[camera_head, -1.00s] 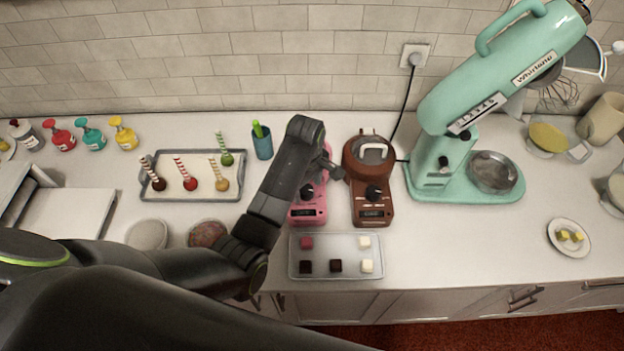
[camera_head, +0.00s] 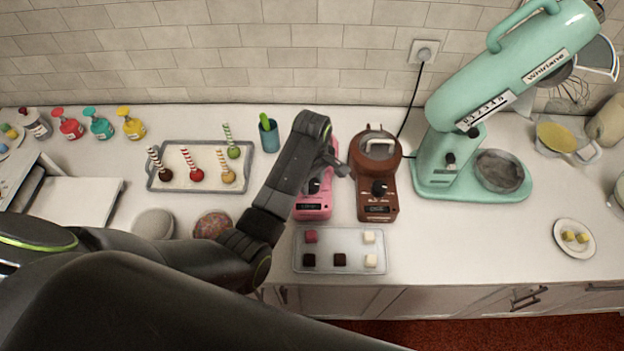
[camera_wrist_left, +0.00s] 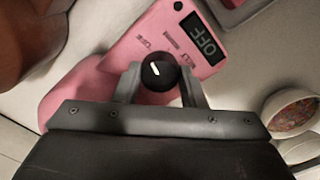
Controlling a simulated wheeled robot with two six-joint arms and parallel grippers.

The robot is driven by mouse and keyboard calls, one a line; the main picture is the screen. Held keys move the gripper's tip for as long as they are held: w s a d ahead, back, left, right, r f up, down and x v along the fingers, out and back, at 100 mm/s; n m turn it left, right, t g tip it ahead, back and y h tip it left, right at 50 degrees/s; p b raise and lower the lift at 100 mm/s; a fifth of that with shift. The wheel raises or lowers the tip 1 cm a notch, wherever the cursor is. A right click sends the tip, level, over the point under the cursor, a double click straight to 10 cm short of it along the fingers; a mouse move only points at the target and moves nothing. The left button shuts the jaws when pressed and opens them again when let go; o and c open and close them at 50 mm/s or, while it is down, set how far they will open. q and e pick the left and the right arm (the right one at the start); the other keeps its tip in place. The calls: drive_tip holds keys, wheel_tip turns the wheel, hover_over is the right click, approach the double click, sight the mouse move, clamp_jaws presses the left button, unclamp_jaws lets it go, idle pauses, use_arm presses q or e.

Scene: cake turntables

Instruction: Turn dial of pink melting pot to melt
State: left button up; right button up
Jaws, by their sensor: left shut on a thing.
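The pink melting pot (camera_head: 313,208) stands on the counter and is partly hidden behind my left arm in the head view. In the left wrist view its pink front (camera_wrist_left: 152,36) has a display reading OFF, upside down. Its round black dial (camera_wrist_left: 160,75) has a white pointer mark and sits between the two fingers of my left gripper (camera_wrist_left: 159,80). The left gripper is shut on the dial. In the head view the dial (camera_head: 315,187) is just below the gripper. My right gripper is not in view.
A brown melting pot (camera_head: 378,204) stands close on the right. A tray (camera_head: 338,236) with several small cubes lies in front. A mint stand mixer (camera_head: 432,168) is farther right. A tray of cake pops (camera_head: 200,146) and bowls (camera_head: 153,223) are left.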

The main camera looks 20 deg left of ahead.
use_arm(q)
drive_tip(key=m, duration=0.9)
drive_tip(key=shift+m, duration=0.4)
drive_tip(key=m, duration=0.4)
drive_tip(key=shift+m, duration=2.8)
drive_tip(key=o, duration=1)
